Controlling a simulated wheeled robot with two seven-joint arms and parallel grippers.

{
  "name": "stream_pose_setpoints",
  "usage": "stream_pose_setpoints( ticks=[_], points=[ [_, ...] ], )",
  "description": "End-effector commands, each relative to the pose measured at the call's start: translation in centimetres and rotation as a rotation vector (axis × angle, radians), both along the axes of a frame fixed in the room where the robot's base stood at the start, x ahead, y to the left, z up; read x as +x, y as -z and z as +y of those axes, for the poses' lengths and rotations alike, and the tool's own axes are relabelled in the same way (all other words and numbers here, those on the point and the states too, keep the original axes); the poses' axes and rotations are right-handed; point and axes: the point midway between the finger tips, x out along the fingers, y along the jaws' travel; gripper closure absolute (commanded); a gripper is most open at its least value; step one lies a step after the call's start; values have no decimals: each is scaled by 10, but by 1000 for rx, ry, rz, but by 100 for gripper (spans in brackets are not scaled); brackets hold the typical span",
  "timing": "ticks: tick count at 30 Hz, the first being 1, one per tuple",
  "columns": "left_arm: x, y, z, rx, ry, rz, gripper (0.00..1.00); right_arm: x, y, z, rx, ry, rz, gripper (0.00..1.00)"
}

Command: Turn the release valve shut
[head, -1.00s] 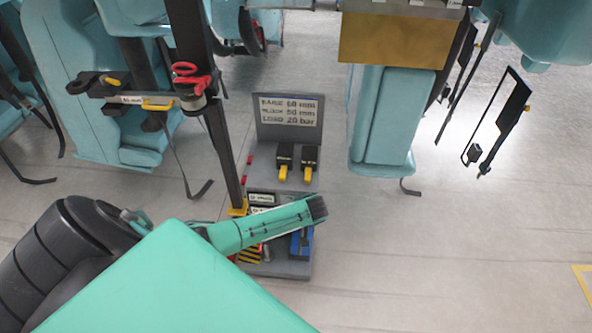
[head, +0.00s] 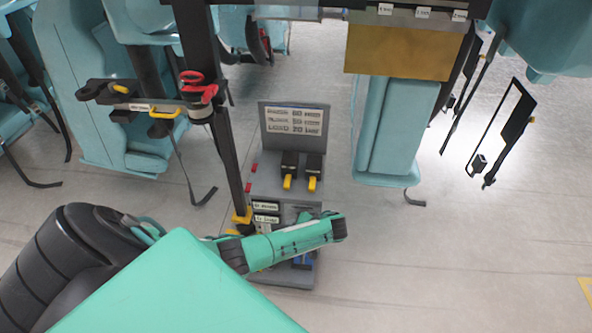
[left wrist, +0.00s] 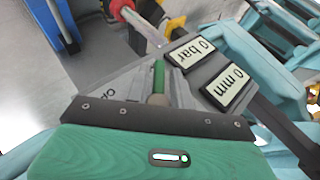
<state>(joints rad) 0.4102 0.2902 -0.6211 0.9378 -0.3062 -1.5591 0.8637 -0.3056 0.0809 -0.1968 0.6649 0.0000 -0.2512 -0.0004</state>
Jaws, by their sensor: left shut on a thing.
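The release valve seems to be the thin green handle (left wrist: 158,76) in the left wrist view, on the grey top of a pump unit. My left gripper (left wrist: 160,88) is shut on it, with the handle between its fingers; its lower end is partly hidden by the gripper. In the head view, my left arm reaches over the grey pump stand (head: 262,178) and its wrist covers the front part, so the fingertips and valve are not clear there. Two displays (left wrist: 193,52) beside the gripper read 0 bar and 0 mm. My right gripper is not in view.
A sign panel (head: 294,125) lists 60 mm, 50 mm and 20 bar behind two black blocks with yellow tabs (head: 288,183). A dark post (head: 226,150) stands left of the stand. Teal seats (head: 395,140) hang around. The floor at right is clear.

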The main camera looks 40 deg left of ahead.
Motion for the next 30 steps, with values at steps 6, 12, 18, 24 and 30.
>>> stream_pose_setpoints(
  ticks=[6,12,18,24,30],
  points=[
    [1,0,1,1,1,-2,99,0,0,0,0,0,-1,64],
    [1,0,0,-1,0,-2,66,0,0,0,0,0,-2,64],
    [1,-2,-3,-1,1,-2,66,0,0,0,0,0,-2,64],
    [1,-21,-26,-5,2,-3,66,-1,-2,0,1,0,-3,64],
    [3,-51,-62,-5,2,-3,66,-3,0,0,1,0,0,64]
  ],
)
